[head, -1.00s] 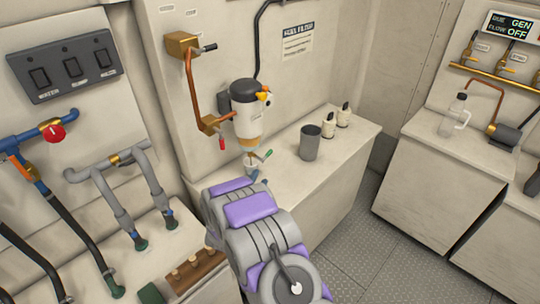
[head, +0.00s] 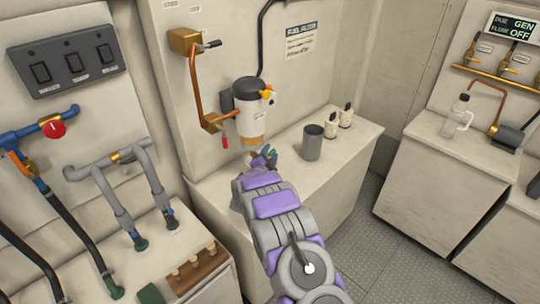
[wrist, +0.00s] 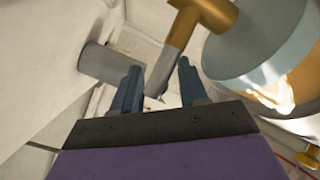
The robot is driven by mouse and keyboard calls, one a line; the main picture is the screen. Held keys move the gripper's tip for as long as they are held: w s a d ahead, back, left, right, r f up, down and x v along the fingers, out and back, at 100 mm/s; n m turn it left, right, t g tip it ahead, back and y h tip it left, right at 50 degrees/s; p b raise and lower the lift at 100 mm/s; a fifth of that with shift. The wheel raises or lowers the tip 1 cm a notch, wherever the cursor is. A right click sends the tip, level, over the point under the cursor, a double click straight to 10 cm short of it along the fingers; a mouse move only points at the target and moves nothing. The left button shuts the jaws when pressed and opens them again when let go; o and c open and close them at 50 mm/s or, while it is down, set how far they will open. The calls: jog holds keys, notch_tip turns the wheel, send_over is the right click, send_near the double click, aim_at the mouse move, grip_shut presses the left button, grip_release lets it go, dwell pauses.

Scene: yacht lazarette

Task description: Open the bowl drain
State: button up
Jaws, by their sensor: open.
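The fuel filter (head: 248,115), with its black top and pale body, hangs on the wall. Its bowl (wrist: 265,50) shows in the wrist view as a bluish rounded body at the right. A brass fitting (wrist: 210,14) sits beside the bowl, and a stem with a grey lower part (wrist: 162,72) runs down from it toward the gap between my fingers. I take this for the drain, but cannot be sure. My gripper (head: 264,158) is open just under the filter; in the wrist view its two fingers (wrist: 160,88) stand apart. Contact with the stem cannot be told.
A grey cup (head: 313,143) and two small white bottles (head: 338,124) stand on the counter (head: 290,178) to the right. A copper pipe (head: 195,90) and a red-handled valve (head: 224,142) are left of the filter. Grey hoses and a wooden rack (head: 195,270) lie at lower left.

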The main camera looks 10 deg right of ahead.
jog(key=shift+w+a, duration=0.1)
jog(key=shift+d, duration=0.25)
jog(key=shift+c, duration=0.2)
jog(key=shift+d, duration=0.15)
jog(key=c, duration=0.3)
grip_shut()
